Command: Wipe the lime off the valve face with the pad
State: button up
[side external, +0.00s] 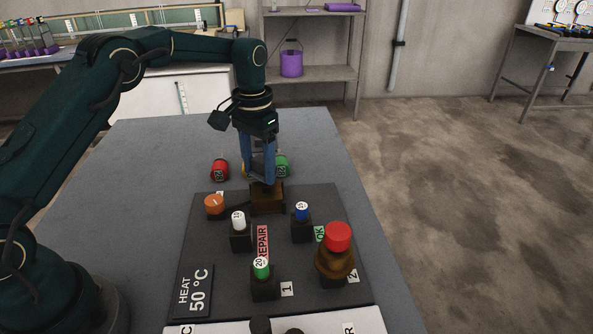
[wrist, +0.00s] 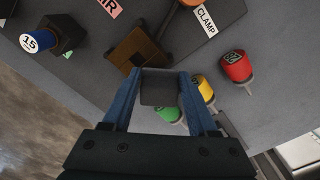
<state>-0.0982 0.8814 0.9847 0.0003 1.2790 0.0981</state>
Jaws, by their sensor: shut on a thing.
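My gripper (side external: 258,180) has blue fingers and points down over the far part of the dark board. In the wrist view its fingers (wrist: 160,92) are closed on a dark grey block (wrist: 159,88), which looks like the pad. A brown block (side external: 267,200) stands on the board just below the fingertips. It also shows in the wrist view (wrist: 133,50), just beyond the pad. It may be the valve block; I cannot tell whether the pad touches it. No lime deposit can be made out on it.
An orange knob (side external: 214,204) is left of the brown block. The table's left is clear.

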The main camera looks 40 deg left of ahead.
notch_tip(320, 180, up, 6)
jog(key=shift+r, duration=0.8)
